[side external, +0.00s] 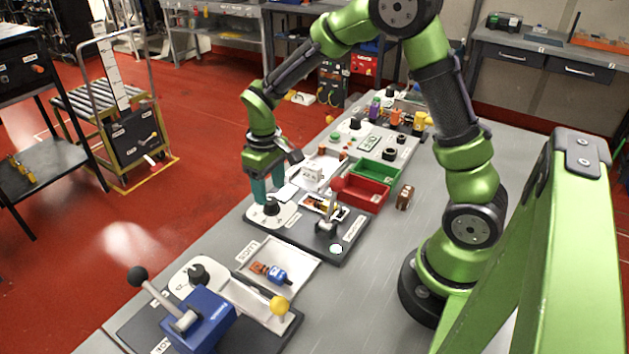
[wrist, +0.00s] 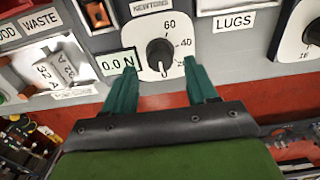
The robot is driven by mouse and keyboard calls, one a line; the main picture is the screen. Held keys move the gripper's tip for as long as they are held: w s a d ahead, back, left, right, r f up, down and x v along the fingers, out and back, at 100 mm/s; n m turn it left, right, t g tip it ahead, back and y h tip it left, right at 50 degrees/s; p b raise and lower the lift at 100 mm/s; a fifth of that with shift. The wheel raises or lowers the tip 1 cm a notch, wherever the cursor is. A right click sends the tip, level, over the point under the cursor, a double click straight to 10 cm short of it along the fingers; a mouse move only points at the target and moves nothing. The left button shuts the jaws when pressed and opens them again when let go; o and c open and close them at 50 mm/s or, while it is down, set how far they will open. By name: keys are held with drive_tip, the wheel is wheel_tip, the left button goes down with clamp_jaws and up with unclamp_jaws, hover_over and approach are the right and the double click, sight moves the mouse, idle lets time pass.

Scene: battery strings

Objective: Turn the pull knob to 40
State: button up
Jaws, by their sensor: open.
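The pull knob (wrist: 159,53) is black, on a white round dial plate under a NEWTONS label. The dial shows 60 and 40, with a lower mark at the right partly covered by a finger. A pale pointer line on the knob appears to point down, away from 40. My gripper (wrist: 160,70) is open, with one green finger to each side of the knob; contact cannot be told. In the side view my gripper (side external: 266,192) points down over the knob (side external: 271,208) on its panel.
A display (wrist: 118,64) reading 0.0 N sits left of the dial. A lever stand (side external: 327,222) is on the same panel. Red (side external: 362,192) and green (side external: 376,173) bins stand behind it. A LUGS tray (side external: 300,262) lies in front.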

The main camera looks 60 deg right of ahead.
sight(271, 200)
drive_tip(key=shift+f, duration=1.75)
drive_tip(key=c, duration=0.9)
drive_tip(key=shift+o, duration=0.2)
drive_tip(key=n, duration=0.4)
drive_tip(key=shift+n, duration=0.9)
